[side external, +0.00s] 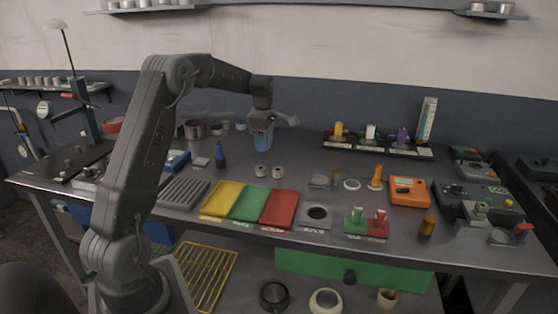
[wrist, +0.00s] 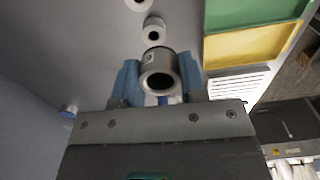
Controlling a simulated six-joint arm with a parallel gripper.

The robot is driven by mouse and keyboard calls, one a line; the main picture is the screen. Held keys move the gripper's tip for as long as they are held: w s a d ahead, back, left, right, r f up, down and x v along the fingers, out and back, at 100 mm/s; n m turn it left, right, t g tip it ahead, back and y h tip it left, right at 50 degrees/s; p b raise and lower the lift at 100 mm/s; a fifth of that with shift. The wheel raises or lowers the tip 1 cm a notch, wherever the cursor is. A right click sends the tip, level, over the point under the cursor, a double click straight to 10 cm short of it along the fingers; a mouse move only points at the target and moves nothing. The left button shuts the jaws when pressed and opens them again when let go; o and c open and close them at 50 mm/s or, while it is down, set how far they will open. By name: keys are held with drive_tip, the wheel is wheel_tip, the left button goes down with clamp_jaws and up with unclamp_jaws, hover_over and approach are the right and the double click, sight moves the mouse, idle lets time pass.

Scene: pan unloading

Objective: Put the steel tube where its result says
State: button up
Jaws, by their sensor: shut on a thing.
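My gripper (wrist: 160,78) is shut on a steel tube (wrist: 158,62), held between its two blue fingers with the open end facing the wrist camera. In the side view my gripper (side external: 262,137) hangs above the back middle of the bench; I cannot make out the tube there. A yellow tray (side external: 222,199), a green tray (side external: 250,203) and a red tray (side external: 280,208) lie side by side at the bench front. The red tray's label reads like SCRAP; the others are too small to read. No readable result shows.
Two small pale cylindrical parts (side external: 269,171) stand behind the trays. A grey plate with a round hole (side external: 316,213), a green and red fixture (side external: 367,223) and an orange device (side external: 409,191) stand right of the trays. A blue bottle-like item (side external: 220,156) stands left of my gripper.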

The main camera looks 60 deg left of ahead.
drive_tip(key=s+d+r, duration=0.1)
drive_tip(key=s+d, duration=0.5)
drive_tip(key=s, duration=0.4)
hover_over(284, 199)
drive_tip(key=shift+n, duration=0.3)
wheel_tip(284, 199, down, 7)
drive_tip(key=shift+s, duration=0.15)
drive_tip(key=shift+f, duration=2.05)
drive_tip(key=shift+f, duration=0.15)
drive_tip(key=o, duration=0.7)
